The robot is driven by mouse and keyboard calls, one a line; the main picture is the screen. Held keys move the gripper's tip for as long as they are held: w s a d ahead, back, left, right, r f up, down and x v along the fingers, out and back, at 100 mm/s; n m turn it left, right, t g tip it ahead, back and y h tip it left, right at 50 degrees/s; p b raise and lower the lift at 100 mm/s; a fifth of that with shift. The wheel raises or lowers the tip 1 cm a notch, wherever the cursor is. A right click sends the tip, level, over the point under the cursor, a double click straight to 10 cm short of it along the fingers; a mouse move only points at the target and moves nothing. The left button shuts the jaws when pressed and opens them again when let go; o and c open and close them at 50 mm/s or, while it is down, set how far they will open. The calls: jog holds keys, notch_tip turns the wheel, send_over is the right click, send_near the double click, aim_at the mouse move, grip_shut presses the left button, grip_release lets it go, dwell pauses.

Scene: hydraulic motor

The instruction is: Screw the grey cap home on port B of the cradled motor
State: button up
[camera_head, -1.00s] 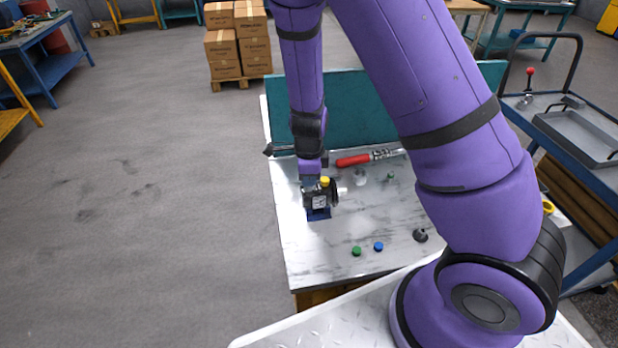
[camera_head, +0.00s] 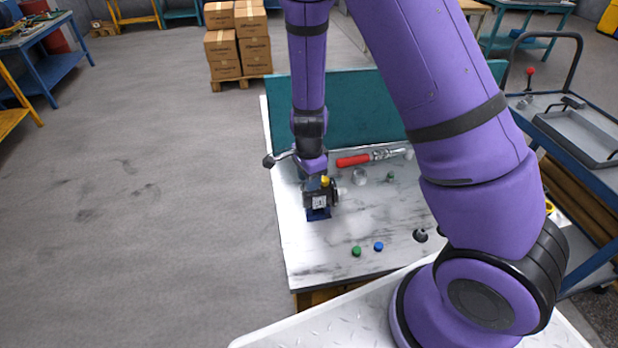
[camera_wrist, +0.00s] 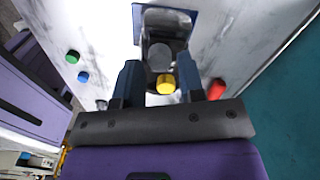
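The motor (camera_head: 318,200) sits in a blue cradle (camera_head: 318,215) on the marble-topped table. A yellow cap (camera_head: 325,181) is on its top; it also shows in the wrist view (camera_wrist: 165,84). A round grey cap (camera_wrist: 160,55) shows beside the yellow one in the wrist view, on the motor. Whether it is fully seated cannot be told. My gripper (camera_head: 314,182) is directly above the motor. In the wrist view its fingers (camera_wrist: 160,66) are apart, with gaps between them and both caps. The head view hides the grey cap behind my gripper.
A green cap (camera_head: 356,251), a blue cap (camera_head: 378,246) and a dark grey part (camera_head: 420,235) lie near the front. A red-handled tool (camera_head: 355,160) lies behind the motor, before a teal panel (camera_head: 350,105). The tabletop's front left is clear.

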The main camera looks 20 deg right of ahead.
jog(key=n, duration=0.5)
dwell(0.4)
grip_shut()
jog(key=m, duration=0.4)
jog(key=shift+m, duration=0.9)
